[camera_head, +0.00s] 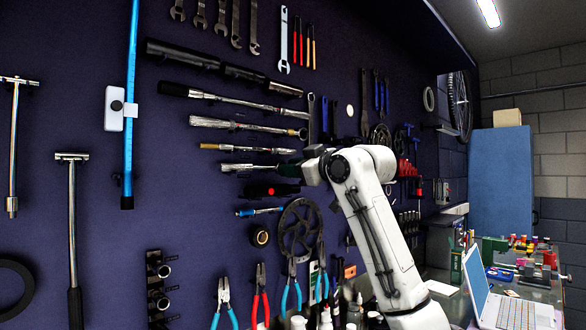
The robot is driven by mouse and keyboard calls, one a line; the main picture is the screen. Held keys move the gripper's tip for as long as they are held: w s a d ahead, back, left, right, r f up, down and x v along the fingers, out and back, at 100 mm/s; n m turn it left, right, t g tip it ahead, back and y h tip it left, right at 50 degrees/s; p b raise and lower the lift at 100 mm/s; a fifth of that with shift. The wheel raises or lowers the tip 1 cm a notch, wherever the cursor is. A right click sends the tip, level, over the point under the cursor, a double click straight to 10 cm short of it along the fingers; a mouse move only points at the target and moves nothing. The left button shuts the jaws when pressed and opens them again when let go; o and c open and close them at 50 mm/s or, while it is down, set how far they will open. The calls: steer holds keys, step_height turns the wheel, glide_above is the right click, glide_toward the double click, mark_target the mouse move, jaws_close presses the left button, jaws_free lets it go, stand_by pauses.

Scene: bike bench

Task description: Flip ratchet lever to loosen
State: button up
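Several long ratchet-type wrenches hang level on the dark wall panel. One has a black grip and a silver shaft (235,101), with its head at the right end. Below it is a silver wrench (240,125) with a round head at its right end. A shorter bar with a tan handle tip (245,149) hangs lower. The small levers on these heads are too small to make out. The end of my white arm is just right of the lower tools, near a dark green handle (290,170). I cannot make out my gripper's fingers or whether it touches anything.
Pliers (262,295), a brake disc (299,228) and spanners (283,40) hang around the tools. A blue vertical bar (130,100) with a white box stands at left. A laptop (478,285) and small parts crowd the bench at lower right.

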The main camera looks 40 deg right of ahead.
steer(key=s+b, duration=0.2)
steer(key=s, duration=0.8)
steer(key=shift+s+d, duration=0.2)
steer(key=shift+s, duration=0.2)
stand_by(0.4)
